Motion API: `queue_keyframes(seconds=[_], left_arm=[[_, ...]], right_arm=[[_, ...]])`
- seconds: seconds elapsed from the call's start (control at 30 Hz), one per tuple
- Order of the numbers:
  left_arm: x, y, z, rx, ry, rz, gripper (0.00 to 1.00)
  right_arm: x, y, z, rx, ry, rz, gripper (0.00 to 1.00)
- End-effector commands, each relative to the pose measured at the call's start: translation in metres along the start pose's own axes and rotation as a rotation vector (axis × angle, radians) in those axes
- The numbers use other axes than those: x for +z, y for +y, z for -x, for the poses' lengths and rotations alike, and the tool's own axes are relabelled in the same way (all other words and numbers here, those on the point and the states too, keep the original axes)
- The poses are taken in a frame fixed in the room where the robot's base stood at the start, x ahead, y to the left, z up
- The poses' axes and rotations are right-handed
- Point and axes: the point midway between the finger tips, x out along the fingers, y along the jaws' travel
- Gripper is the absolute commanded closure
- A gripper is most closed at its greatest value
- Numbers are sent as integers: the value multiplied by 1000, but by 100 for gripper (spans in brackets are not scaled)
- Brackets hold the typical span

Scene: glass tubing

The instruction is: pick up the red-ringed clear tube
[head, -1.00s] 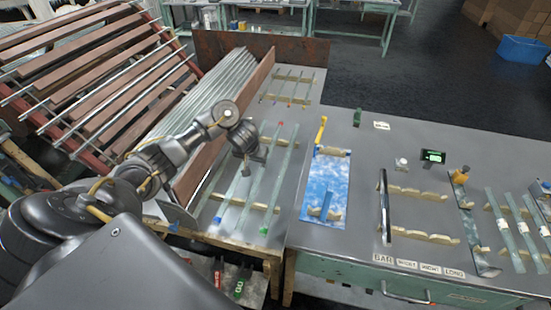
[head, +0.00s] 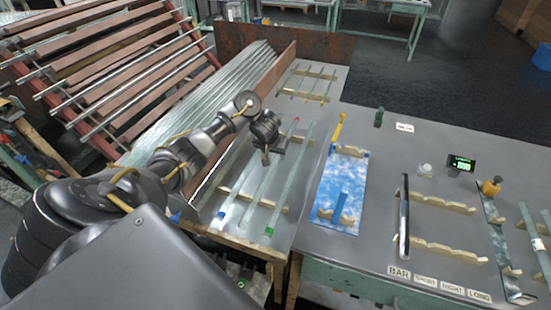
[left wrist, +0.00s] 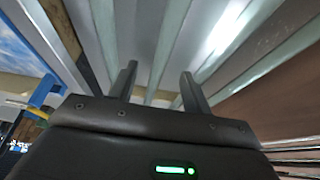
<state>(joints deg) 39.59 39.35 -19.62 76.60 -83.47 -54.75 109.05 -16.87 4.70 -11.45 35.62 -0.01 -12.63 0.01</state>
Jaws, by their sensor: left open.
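The red-ringed clear tube (head: 261,187) lies lengthwise on wooden rests on the left bench, its red ring (head: 296,120) at the far end. A green-ringed tube (head: 293,172) lies to its right and a blue-ringed tube (head: 229,203) to its left. My left gripper (head: 268,158) is over the tubes near their far half, apparently above the red-ringed one, partly hiding them. In the left wrist view its fingers (left wrist: 158,72) are open and empty, with a clear tube (left wrist: 168,45) showing beyond the gap; no ring is visible there. My right gripper is not in view.
A rusty upright plate (head: 287,62) and a brown wall (head: 262,83) border the tubes. Another wooden rack (head: 308,73) is behind. A blue cloud-patterned board (head: 342,175) lies to the right.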

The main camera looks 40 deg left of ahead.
Motion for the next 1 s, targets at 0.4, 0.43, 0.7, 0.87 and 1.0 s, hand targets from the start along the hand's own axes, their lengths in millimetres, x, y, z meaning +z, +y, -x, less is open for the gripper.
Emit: queue_keyframes(seconds=[0.4, 0.43, 0.7, 0.87, 1.0], left_arm=[[7, -4, -42, -1, -2, 2, 51], [7, -4, -45, -1, -3, 1, 51], [5, -4, -52, -1, 0, 1, 51], [5, -4, -51, -1, 0, 1, 60], [5, -4, -51, -1, 0, 1, 79]], right_arm=[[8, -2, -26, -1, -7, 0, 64], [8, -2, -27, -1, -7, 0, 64], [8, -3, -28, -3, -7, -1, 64], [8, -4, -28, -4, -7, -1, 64], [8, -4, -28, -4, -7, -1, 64]])
